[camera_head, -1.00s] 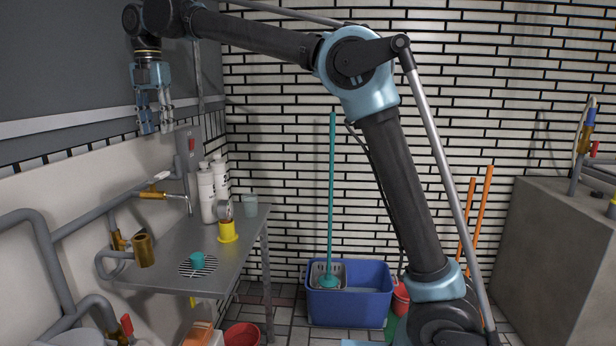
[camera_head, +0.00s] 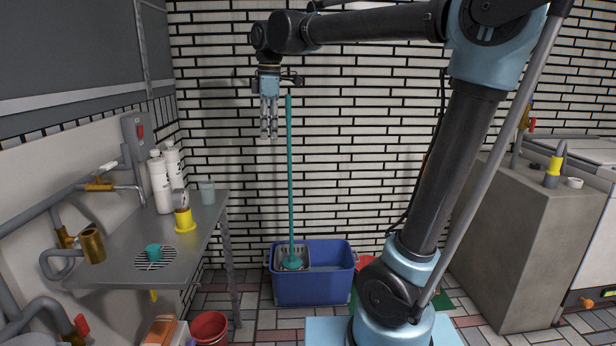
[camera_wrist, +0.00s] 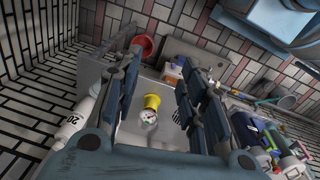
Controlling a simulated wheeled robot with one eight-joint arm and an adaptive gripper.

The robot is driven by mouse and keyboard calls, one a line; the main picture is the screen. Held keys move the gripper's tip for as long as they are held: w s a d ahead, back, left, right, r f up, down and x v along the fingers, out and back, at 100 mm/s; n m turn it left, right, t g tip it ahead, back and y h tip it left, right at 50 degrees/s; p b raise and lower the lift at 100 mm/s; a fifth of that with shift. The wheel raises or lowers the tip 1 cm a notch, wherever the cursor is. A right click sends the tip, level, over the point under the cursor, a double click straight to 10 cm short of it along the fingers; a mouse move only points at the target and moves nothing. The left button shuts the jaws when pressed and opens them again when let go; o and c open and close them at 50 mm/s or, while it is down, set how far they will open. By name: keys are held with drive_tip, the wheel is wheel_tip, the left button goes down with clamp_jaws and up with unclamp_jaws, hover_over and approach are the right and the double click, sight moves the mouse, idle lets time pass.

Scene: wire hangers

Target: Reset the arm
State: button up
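My gripper (camera_head: 268,132) hangs from the arm, pointing down, in front of the white brick wall in the head view. It is high above the floor and to the right of the metal counter (camera_head: 125,225). In the wrist view the fingers of my gripper (camera_wrist: 165,72) stand apart with nothing between them. A yellow-based gauge (camera_wrist: 151,108) shows through the gap, well beyond the fingers. My arm (camera_head: 465,160) rises at the right of the head view and bends over to the left at the top.
A teal-handled mop (camera_head: 290,180) stands in a blue bucket (camera_head: 314,285) below and behind the gripper. White bottles (camera_head: 160,183), a cup (camera_head: 207,191) and the gauge (camera_head: 183,215) stand on the counter. A red bucket (camera_head: 209,328) is on the floor. A concrete block (camera_head: 525,240) stands at right.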

drive_tip(key=s+d+f+m, duration=0.4)
drive_tip(key=d+f+m, duration=0.1)
drive_tip(key=d+f, duration=0.25)
drive_tip(key=s+d+f+m+t, duration=0.1)
drive_tip(key=s+d+f+m, duration=0.25)
drive_tip(key=d+f, duration=0.4)
drive_tip(key=s+d+f+m, duration=0.4)
drive_tip(key=d+f+m, duration=0.1)
drive_tip(key=d, duration=0.5)
drive_tip(key=s+d+f+m, duration=0.5)
drive_tip(key=s+f+m, duration=0.1)
drive_tip(key=f, duration=0.4)
drive_tip(key=shift+s+d+f+h, duration=0.2)
drive_tip(key=shift+s+f+h, duration=0.1)
drive_tip(key=shift+f, duration=0.1)
drive_tip(key=shift+c, duration=0.5)
